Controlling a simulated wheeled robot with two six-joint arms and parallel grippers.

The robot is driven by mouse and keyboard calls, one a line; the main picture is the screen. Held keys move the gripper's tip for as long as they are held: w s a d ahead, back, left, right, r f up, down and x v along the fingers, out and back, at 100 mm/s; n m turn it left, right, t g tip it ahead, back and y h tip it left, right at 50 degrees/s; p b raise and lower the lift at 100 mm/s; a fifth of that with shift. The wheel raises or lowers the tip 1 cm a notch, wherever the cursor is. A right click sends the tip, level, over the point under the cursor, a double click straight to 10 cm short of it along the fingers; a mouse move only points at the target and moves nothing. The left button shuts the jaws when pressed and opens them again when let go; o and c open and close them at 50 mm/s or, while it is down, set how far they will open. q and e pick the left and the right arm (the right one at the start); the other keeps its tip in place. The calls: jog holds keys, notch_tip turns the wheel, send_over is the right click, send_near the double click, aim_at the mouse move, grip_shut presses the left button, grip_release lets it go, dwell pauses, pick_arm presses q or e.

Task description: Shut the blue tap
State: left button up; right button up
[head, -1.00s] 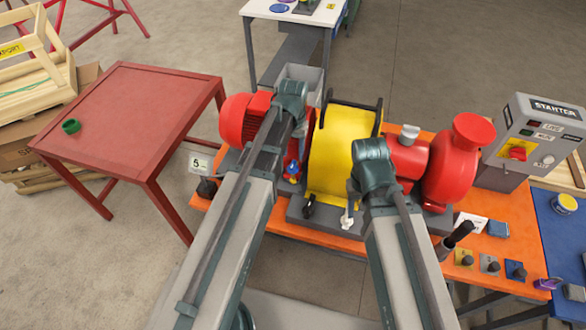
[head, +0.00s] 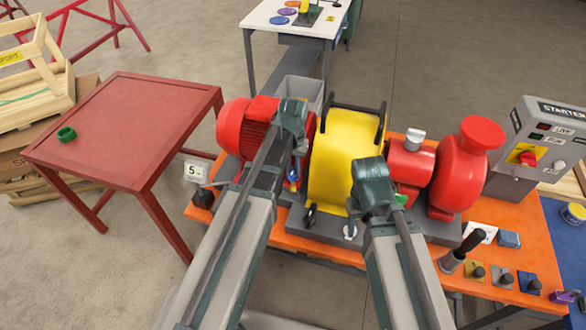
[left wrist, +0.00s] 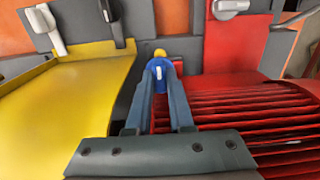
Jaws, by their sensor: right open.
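The blue tap (left wrist: 160,70) is a small blue body with a yellow top, beside the red finned motor (left wrist: 250,110). My left gripper (left wrist: 161,82) reaches to it, one finger on each side in the left wrist view. Whether the fingers press on it cannot be told. In the head view the blue tap (head: 293,178) is partly hidden by my left gripper (head: 296,148), between the red motor (head: 233,128) and the yellow guard (head: 332,155). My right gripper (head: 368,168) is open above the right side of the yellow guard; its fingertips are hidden.
Red pump casings (head: 462,165) and a starter box (head: 540,135) stand to the right on the orange bench (head: 525,225). A red table (head: 120,130) stands to the left, with open floor beyond the skid.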

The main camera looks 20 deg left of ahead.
pick_arm(q)
grip_shut()
jog(key=shift+m, duration=0.4)
jog(key=m, duration=1.3)
jog(key=shift+m, duration=2.2)
